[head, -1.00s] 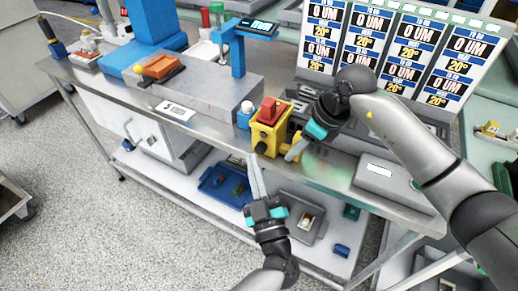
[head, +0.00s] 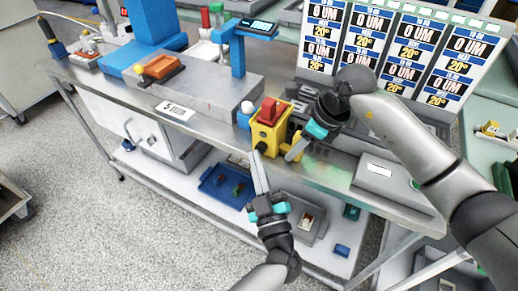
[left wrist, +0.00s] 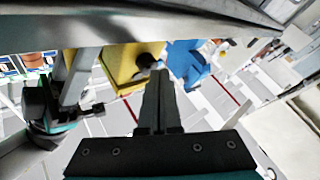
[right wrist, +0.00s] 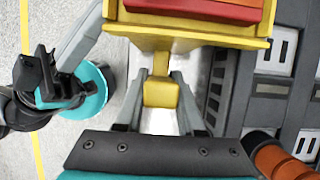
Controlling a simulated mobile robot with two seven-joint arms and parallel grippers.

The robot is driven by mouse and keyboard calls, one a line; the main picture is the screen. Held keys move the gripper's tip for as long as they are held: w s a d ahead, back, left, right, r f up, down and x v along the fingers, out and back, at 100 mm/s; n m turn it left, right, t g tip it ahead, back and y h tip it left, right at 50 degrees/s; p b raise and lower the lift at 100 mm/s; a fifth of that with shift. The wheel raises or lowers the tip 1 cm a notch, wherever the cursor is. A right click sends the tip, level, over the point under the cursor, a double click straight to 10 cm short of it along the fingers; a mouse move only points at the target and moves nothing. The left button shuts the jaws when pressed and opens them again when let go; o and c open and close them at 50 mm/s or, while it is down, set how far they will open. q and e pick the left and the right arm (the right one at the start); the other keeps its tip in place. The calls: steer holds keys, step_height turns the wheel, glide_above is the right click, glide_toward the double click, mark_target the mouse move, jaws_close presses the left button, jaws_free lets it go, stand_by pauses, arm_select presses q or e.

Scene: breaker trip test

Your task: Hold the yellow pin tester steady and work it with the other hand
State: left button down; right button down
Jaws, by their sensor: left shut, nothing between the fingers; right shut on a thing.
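The yellow pin tester (head: 262,139), a box with a red lever on top and a dark round knob on its front face, stands upright at the front edge of the metal bench. It shows yellow in the left wrist view (left wrist: 118,62) and the right wrist view (right wrist: 190,40). My right gripper (head: 291,157) is shut on the tester's yellow side tab (right wrist: 161,93), with a finger on each side. My left gripper (head: 255,156) is shut and empty, its fingertips close to the dark knob (left wrist: 146,61). I cannot tell whether they touch it.
A blue-and-white bottle (head: 244,115) stands just left of the tester. A grey box (head: 384,178) sits to the right on the bench. Behind are a blue stand with a display (head: 239,55) and price-like boards (head: 400,50). A lower shelf holds a blue tray (head: 222,187).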

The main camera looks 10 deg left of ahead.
arm_select(q)
steer(key=shift+w+d, duration=0.15)
steer(key=shift+w, duration=0.15)
steer(key=shift+s, duration=0.1)
stand_by(0.4)
steer(key=shift+s+a, duration=0.4)
steer(key=shift+s, duration=0.4)
steer(key=s, duration=0.1)
steer(key=s+a, duration=0.1)
steer(key=s, duration=0.1)
steer(key=s+a, duration=0.1)
steer(key=shift+s, duration=0.35)
stand_by(0.4)
arm_select(e)
steer(key=shift+c, duration=2.2)
jaws_free()
